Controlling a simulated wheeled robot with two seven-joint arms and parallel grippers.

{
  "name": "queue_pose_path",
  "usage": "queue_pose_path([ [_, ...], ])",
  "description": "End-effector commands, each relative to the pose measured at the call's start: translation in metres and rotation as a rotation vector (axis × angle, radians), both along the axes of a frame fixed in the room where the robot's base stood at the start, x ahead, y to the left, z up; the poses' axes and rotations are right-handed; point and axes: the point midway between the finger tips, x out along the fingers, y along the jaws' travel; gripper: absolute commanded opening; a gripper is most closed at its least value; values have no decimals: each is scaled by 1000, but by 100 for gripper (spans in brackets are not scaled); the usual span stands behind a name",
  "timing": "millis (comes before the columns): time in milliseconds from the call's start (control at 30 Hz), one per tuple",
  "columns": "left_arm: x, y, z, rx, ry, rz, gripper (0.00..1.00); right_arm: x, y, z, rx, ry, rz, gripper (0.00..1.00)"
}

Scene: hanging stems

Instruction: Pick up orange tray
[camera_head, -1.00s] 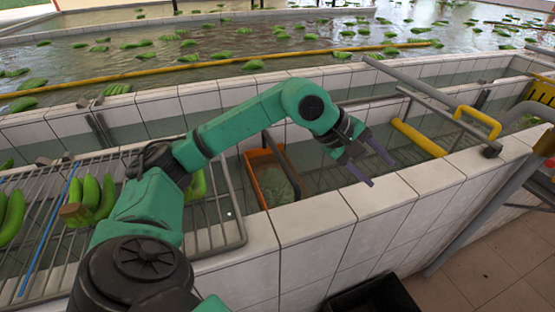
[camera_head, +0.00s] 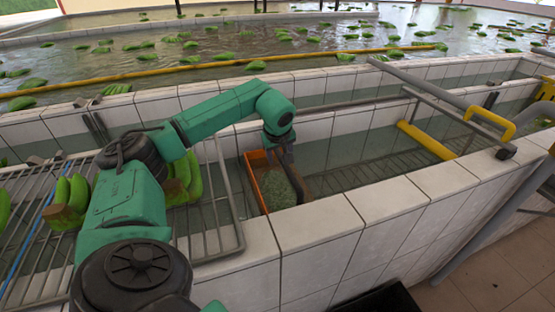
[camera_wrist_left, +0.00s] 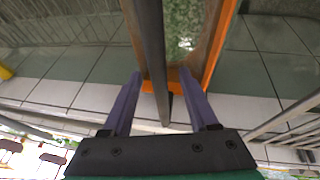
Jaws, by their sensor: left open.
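The orange tray (camera_head: 256,160) sits in the tiled trough and holds a grey-green mass. In the left wrist view the tray's orange rim (camera_wrist_left: 222,45) lies beyond my fingers. My left gripper (camera_head: 282,156) is over the tray's far part in the head view, and its fingers are hard to make out there. In the left wrist view my left gripper (camera_wrist_left: 161,73) is open, with purple fingers spread close to the tray's end. I cannot tell whether they touch it. My right gripper is not in view.
A dark bar (camera_wrist_left: 152,50) runs between my fingers in the left wrist view. Green bananas (camera_head: 68,200) lie on a metal rack (camera_head: 215,242) at left. White tiled walls (camera_head: 320,228) border the trough. A yellow bar (camera_head: 426,140) lies to the right.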

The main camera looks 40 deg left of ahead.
Motion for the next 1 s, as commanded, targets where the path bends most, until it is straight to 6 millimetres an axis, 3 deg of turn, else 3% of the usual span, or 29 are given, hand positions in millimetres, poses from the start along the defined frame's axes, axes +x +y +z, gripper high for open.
queue_pose_path([
  [100, 4, 3, -12, 0, 0, 0, 60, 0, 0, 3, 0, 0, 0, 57],
  [267, 5, 3, -13, 0, -2, -1, 60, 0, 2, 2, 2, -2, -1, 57],
  [300, 5, 3, -13, 0, -2, -1, 56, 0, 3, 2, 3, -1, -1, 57],
  [433, 5, 3, -13, 0, -2, -1, 6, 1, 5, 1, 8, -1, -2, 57],
  [467, 5, 3, -13, 0, -2, -1, 0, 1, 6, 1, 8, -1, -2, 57],
  [1000, 5, 3, -12, -1, -2, 0, 0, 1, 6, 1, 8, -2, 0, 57],
])
